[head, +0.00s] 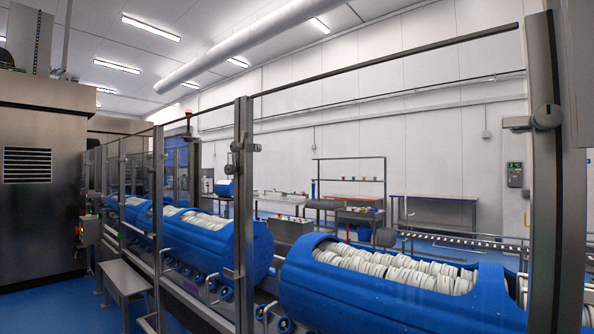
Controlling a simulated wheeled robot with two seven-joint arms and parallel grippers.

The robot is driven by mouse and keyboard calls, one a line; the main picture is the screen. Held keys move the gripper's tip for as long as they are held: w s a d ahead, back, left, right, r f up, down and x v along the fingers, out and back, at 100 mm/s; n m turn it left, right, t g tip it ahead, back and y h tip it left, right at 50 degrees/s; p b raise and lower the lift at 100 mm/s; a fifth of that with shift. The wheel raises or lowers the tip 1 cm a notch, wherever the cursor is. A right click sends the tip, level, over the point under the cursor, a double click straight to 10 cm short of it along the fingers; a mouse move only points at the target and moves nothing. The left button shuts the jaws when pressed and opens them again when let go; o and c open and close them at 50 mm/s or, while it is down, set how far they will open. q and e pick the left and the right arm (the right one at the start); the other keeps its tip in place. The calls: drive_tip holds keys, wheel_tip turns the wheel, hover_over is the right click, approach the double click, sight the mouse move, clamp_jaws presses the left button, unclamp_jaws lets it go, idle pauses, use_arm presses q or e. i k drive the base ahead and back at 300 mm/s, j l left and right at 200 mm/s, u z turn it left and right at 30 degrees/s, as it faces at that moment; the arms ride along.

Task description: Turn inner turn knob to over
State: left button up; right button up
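A round grey metal knob (547,117) sits on the upright post (543,210) at the right, with a short flat arm pointing left from it. A similar smaller latch knob (237,146) sits on the middle post (243,215) of the glazed guard. I cannot tell which of these, if either, is the inner turn knob. Neither of my grippers is in view, and nothing touches either knob.
Behind the glass guard, blue tub carriers (385,300) full of white parts stand on a line. A small metal bench (124,277) stands at left beside a large steel machine (42,165). Blue floor (70,318) is clear at lower left.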

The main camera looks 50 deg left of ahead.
sight(235, 147)
drive_tip(key=u, duration=2.15)
